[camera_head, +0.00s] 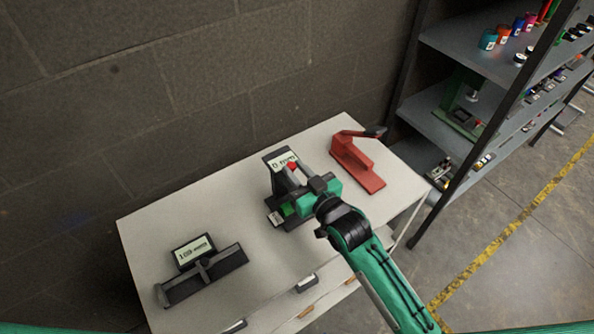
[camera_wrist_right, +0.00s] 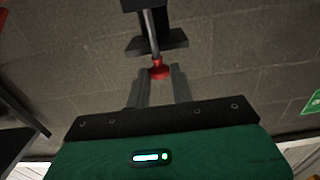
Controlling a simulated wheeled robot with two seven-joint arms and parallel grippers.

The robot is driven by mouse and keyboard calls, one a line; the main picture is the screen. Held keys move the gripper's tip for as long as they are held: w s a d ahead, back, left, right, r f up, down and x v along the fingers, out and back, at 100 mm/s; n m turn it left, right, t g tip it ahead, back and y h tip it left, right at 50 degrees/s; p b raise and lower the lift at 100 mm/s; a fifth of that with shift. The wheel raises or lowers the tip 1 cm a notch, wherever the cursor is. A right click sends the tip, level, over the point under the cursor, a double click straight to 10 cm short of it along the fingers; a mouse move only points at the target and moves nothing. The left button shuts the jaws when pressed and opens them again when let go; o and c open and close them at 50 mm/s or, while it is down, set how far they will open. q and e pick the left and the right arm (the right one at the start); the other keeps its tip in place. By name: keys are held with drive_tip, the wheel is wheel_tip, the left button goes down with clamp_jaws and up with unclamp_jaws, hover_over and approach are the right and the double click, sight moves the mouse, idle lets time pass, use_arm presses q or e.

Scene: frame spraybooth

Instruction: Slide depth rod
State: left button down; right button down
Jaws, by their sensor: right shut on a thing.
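A dark depth gauge stands on the white table, with a display (camera_head: 284,160) that appears to read 0 mm. The depth rod (camera_wrist_right: 152,28) shows in the right wrist view as a thin grey rod passing through a dark block, with a red knob (camera_wrist_right: 159,72) at its near end. The knob also shows in the head view (camera_head: 291,166). My right gripper (camera_wrist_right: 160,76) is shut on the red knob, with a grey finger on each side of it. In the head view my right gripper (camera_head: 297,175) covers part of the gauge. My left gripper is not in view.
A dark device with a display (camera_head: 195,251) and a long bar stands at the table's left. A red tool (camera_head: 356,160) stands at the right rear. A shelf (camera_head: 455,105) with several items is beyond the table's right side. The white table top (camera_head: 225,205) is clear between the devices.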

drive_tip(key=shift+r, duration=0.3)
drive_tip(key=c, duration=1.3)
unclamp_jaws()
drive_tip(key=shift+o, duration=0.2)
drive_tip(key=shift+f, duration=0.1)
drive_tip(key=shift+s+d+f, duration=0.1)
drive_tip(key=shift+s, duration=0.1)
drive_tip(key=b+v, duration=0.5)
drive_tip(key=v, duration=0.8)
drive_tip(key=shift+s, duration=0.15)
